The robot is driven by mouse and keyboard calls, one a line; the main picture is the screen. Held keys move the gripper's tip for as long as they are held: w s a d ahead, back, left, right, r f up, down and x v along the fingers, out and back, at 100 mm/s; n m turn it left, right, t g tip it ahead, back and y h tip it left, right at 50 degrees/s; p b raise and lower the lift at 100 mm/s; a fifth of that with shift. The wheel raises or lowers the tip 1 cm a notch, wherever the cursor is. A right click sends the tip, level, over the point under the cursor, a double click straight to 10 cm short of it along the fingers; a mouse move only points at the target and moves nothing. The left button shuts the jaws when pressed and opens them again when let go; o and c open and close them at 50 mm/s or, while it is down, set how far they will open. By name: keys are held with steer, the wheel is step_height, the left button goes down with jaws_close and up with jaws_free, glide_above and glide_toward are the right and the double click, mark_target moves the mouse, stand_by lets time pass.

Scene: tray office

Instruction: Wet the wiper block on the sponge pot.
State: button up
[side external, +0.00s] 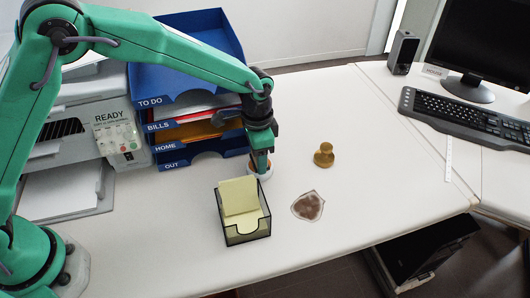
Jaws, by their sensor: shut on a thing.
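My gripper (260,158) points straight down at a small round white pot with an orange-brown inside, the sponge pot (260,173), in front of the letter trays. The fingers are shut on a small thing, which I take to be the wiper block. The fingers hide most of it, and its shape and colour cannot be made out. The fingertips are at or just over the pot's top. I cannot tell whether the block touches the sponge.
A black mesh note holder (248,238) with yellow paper stands just in front of the pot. A brown stain (308,206) and a mustard knobbed stamp (323,155) lie to the right. Blue stacked trays (205,90) stand behind. The desk's right middle is clear.

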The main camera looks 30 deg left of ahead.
steer(key=shift+r, duration=3.2)
steer(key=shift+r, duration=0.1)
steer(key=shift+s+a+r, duration=0.25)
steer(key=shift+r, duration=0.2)
steer(key=s+a+r+n, duration=0.4)
steer(key=s+a+r, duration=0.3)
steer(key=r, duration=0.3)
steer(key=w+a+r+n, duration=0.1)
steer(key=w+a, duration=0.1)
steer(key=a, duration=0.1)
steer(key=w+a+r+n, duration=0.1)
steer(key=a+n, duration=0.1)
steer(key=a, duration=0.1)
steer(key=w+a+r+n, duration=0.1)
steer(key=w+a+n, duration=0.1)
steer(key=a, duration=0.1)
steer(key=shift+w+a+r, duration=0.1)
steer(key=shift+w+r, duration=0.2)
steer(key=shift+w, duration=0.05)
